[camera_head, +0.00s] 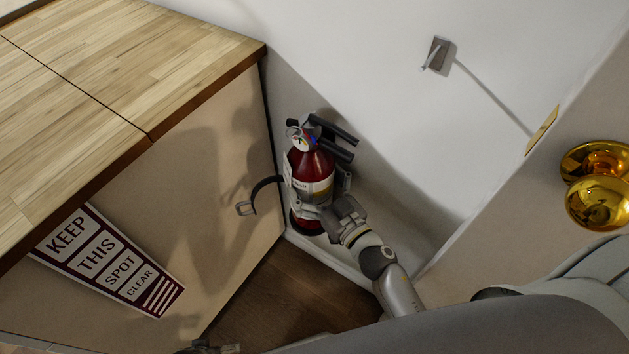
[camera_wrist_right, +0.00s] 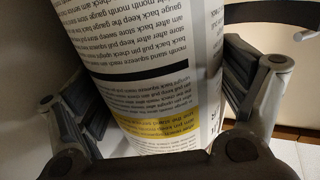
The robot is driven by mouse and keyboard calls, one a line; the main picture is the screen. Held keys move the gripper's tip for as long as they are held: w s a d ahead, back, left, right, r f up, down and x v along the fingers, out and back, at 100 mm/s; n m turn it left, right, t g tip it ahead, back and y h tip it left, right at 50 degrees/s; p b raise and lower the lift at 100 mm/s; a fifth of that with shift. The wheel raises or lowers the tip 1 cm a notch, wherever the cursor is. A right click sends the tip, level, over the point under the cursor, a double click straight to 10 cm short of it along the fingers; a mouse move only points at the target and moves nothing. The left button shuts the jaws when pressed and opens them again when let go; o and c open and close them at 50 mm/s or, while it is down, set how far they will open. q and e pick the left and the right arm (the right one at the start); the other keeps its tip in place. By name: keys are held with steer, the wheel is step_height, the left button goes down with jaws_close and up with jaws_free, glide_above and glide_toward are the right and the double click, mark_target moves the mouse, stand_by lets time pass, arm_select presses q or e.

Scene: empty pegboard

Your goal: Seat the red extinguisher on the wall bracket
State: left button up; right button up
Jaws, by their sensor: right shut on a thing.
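The red extinguisher (camera_head: 311,172) stands upright against the white wall, in the corner beside the wooden cabinet. It has a white and yellow label, a gauge and a black handle on top. The wall bracket's black strap (camera_head: 264,187) hangs open to its left with a metal buckle. The rest of the bracket is mostly hidden behind the extinguisher, so I cannot tell whether it is seated. My right gripper (camera_head: 329,213) is shut on its lower body; in the right wrist view the fingers flank the label (camera_wrist_right: 150,75). A grey part at the bottom edge may be my left gripper (camera_head: 212,347).
The wooden countertop (camera_head: 120,60) and its cabinet side stand close on the left. A "KEEP THIS SPOT CLEAR" sign (camera_head: 110,260) is on the cabinet side. A metal hook (camera_head: 437,55) is on the wall. A brass doorknob (camera_head: 597,200) is at the right. Dark floor (camera_head: 285,300) shows below.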

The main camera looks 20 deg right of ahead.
arm_select(q)
steer(key=shift+w+r, duration=0.2)
steer(key=shift+r, duration=0.05)
arm_select(e)
steer(key=shift+w+a+r, duration=0.1)
steer(key=shift+r, duration=0.15)
arm_select(q)
steer(key=shift+s, duration=0.15)
steer(key=shift+w+r, duration=0.2)
steer(key=shift+r, duration=0.15)
arm_select(e)
steer(key=shift+f, duration=0.2)
arm_select(q)
steer(key=shift+r, duration=0.1)
arm_select(e)
steer(key=shift+f, duration=0.1)
arm_select(q)
steer(key=shift+w+r+b, duration=0.25)
steer(key=shift+b, duration=0.05)
steer(key=shift+r, duration=0.25)
arm_select(e)
steer(key=shift+f, duration=0.2)
stand_by(0.4)
